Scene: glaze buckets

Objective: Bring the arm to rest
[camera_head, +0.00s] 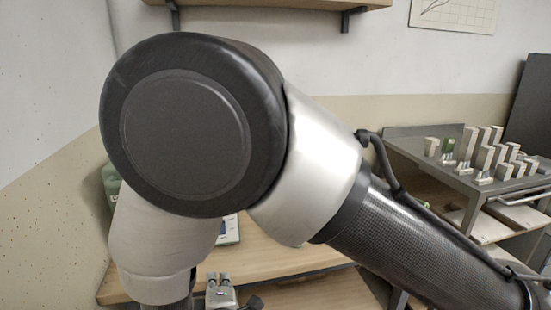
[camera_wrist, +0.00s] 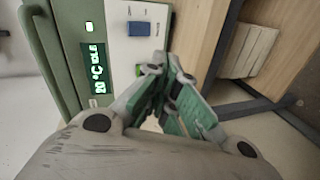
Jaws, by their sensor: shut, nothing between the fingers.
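My arm fills the middle of the head view, bent at a large dark joint. In the wrist view my gripper (camera_wrist: 168,62) is shut, with its fingertips together and nothing between them. It is in front of a green device with a white panel (camera_wrist: 130,48). The device has a lit display reading "20 °C IDLE" and a blue switch. How far the fingertips are from it I cannot tell.
In the head view a wooden bench (camera_head: 270,256) lies behind my arm, with the green device (camera_head: 109,178) mostly hidden. A grey metal table (camera_head: 465,170) with several small pale and green blocks stands right. A wooden shelf (camera_head: 285,3) is above.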

